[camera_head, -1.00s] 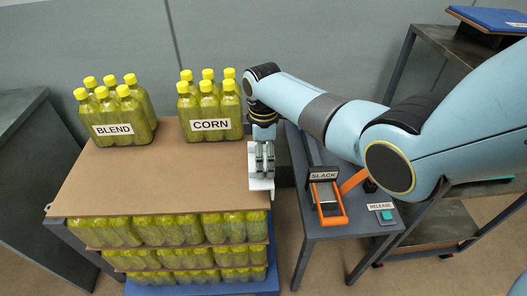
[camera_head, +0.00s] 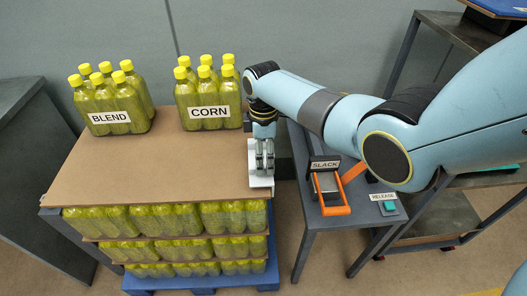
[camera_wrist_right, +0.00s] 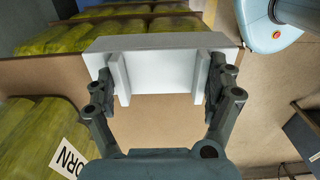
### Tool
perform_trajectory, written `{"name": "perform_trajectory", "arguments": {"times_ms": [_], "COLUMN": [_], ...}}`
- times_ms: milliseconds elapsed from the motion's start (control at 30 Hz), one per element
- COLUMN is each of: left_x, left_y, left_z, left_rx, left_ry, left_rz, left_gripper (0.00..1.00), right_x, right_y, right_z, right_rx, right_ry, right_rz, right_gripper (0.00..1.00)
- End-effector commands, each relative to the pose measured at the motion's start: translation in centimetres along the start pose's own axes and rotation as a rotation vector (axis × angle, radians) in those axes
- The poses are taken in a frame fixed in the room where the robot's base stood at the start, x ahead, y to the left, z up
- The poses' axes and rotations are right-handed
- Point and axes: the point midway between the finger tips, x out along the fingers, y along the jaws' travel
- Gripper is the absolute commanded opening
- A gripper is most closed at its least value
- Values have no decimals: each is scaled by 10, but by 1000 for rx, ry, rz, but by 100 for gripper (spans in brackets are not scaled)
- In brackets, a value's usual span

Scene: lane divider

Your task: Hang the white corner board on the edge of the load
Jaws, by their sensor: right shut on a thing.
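The white corner board (camera_head: 261,183) is at the right edge of the load's brown top sheet (camera_head: 160,180), near its front right corner. My right gripper (camera_head: 264,160) is shut on it from above. In the right wrist view the white corner board (camera_wrist_right: 160,42) spans between the two fingers (camera_wrist_right: 162,85), with its two upright ribs between them. The brown sheet shows below it there. I cannot tell whether the board touches the edge. The load is stacked layers of yellow-capped green bottles (camera_head: 165,220) with brown sheets between. My left gripper is out of view.
Bottle packs labelled BLEND (camera_head: 112,100) and CORN (camera_head: 208,95) stand at the back of the top sheet. Right of the load, a grey table (camera_head: 340,222) holds an orange-handled SLACK tool (camera_head: 333,209) and a RELEASE button (camera_head: 388,208). The sheet's front left is clear.

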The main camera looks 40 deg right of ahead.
Motion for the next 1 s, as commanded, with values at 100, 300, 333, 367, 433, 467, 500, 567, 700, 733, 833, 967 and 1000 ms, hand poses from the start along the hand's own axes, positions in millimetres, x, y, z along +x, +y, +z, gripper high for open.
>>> {"name": "perform_trajectory", "arguments": {"times_ms": [100,300,333,367,433,467,500,567,700,733,833,967,1000], "left_x": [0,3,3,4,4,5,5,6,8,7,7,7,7], "left_y": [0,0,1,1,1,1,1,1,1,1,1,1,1], "left_z": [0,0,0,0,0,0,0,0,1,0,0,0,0], "left_rx": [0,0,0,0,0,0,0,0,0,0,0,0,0], "left_ry": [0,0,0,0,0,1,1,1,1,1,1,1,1], "left_rz": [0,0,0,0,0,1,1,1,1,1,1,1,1], "left_gripper": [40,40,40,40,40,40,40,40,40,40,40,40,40], "right_x": [1,4,5,6,7,8,8,10,12,12,11,11,11], "right_y": [0,0,0,0,0,0,0,0,0,0,0,0,0], "right_z": [0,0,0,0,0,0,0,0,0,0,0,0,0], "right_rx": [0,0,0,0,0,0,0,0,0,0,0,0,0], "right_ry": [0,0,0,0,0,0,0,0,0,0,0,0,0], "right_rz": [0,-1,-1,-1,-1,-1,-1,-1,0,0,0,0,0], "right_gripper": [56,56,56,56,56,56,56,56,56,92,100,100,100]}}
